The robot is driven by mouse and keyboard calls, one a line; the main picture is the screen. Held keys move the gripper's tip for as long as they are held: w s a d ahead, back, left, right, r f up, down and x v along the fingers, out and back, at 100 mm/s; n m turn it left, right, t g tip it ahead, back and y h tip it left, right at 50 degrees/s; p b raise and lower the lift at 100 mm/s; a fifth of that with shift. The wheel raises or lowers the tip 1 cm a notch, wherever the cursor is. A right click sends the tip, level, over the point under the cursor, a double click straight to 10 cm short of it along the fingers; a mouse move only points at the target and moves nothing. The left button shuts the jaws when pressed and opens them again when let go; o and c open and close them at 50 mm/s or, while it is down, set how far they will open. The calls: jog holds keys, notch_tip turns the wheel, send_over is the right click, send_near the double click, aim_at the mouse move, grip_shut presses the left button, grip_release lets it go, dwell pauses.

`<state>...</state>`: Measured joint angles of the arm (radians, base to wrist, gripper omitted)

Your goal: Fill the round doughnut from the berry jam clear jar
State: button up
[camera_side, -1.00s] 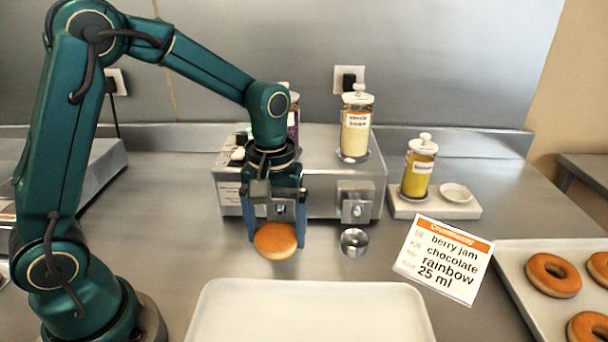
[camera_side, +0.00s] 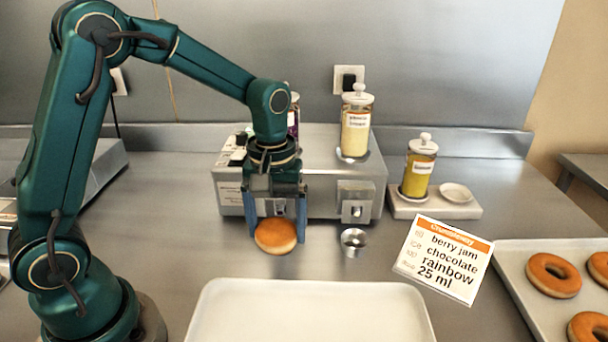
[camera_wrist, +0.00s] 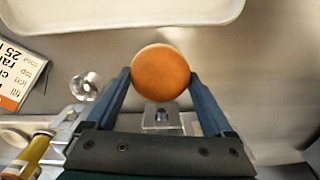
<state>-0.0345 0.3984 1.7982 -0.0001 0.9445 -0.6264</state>
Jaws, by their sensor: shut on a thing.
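My gripper (camera_side: 276,222) is shut on a round brown doughnut (camera_side: 275,237) without a hole, held in front of the filling machine (camera_side: 229,199). The wrist view shows the doughnut (camera_wrist: 160,72) between my two blue fingers. A jar with dark purple contents (camera_side: 293,122) stands on the machine, mostly hidden behind my arm; its label cannot be read. A clear jar of cream-coloured filling (camera_side: 355,134) stands on the machine to its right. A nozzle block (camera_side: 356,203) sticks out of the machine's front right.
A small metal cup (camera_side: 353,241) stands below the right nozzle. A yellow jar (camera_side: 418,171) stands on a white stand at right. An order card (camera_side: 443,260) reads berry jam, chocolate, rainbow, 25 ml. An empty white tray (camera_side: 310,314) lies in front; ring doughnuts (camera_side: 553,275) lie on a right-hand tray.

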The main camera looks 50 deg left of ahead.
aim_at(280, 210)
jog(key=shift+w+a, duration=1.4)
jog(key=shift+w, duration=0.05)
dwell(2.0)
jog(key=shift+s+d, duration=0.35)
dwell(0.6)
jog(key=shift+s+d, duration=0.25)
dwell(1.0)
jog(key=shift+s+d, duration=1.4)
jog(key=shift+s+d+r, duration=0.25)
jog(key=shift+r, duration=0.4)
jog(key=shift+s+d+r, duration=0.2)
jog(key=shift+r, duration=0.5)
jog(key=shift+s+d+r, duration=0.25)
jog(key=shift+r, duration=0.4)
